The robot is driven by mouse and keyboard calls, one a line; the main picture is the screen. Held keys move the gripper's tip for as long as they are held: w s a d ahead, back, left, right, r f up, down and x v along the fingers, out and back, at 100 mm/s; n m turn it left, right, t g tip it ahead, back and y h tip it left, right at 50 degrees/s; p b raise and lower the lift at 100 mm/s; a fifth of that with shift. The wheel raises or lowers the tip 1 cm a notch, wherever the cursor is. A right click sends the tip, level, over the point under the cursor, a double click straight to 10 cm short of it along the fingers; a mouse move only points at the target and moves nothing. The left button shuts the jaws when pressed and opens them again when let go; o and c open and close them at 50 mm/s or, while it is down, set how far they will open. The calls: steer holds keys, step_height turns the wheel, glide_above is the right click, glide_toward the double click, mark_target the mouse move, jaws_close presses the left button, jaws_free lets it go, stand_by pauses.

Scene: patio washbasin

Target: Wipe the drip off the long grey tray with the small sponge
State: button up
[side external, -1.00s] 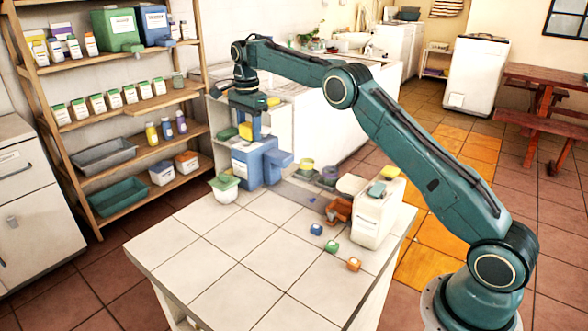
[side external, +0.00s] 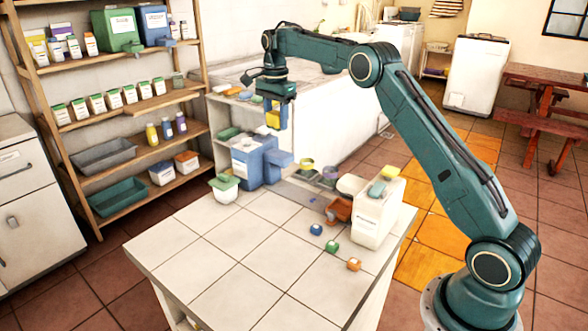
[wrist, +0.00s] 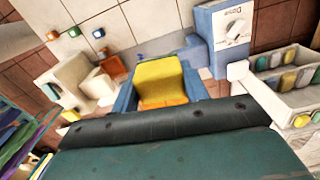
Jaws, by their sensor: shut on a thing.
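My gripper (side external: 275,124) is shut on a small yellow sponge (side external: 272,119), high above the back of the tiled table. In the wrist view, the sponge (wrist: 160,80), yellow with an orange edge, sits between the two blue fingers (wrist: 160,92). The long grey tray (side external: 296,192) lies flat along the table's back edge, below and slightly right of my gripper. A small blue spot (side external: 312,199), which looks like the drip, shows on or beside the tray. The sponge is well clear of the tray. In the wrist view the sponge and fingers hide much of the tray area.
A blue box (side external: 254,160) and a green-topped white bowl (side external: 225,187) stand left of the tray. A white container (side external: 376,214) and a red-brown block (side external: 339,210) stand right. Small blue, green and orange pieces lie in front. The table's front left is clear.

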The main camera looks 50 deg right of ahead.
steer(key=s+d, duration=0.6)
steer(key=s, duration=0.1)
step_height(320, 180, down, 17)
steer(key=shift+w, duration=0.3)
steer(key=shift+d, duration=0.1)
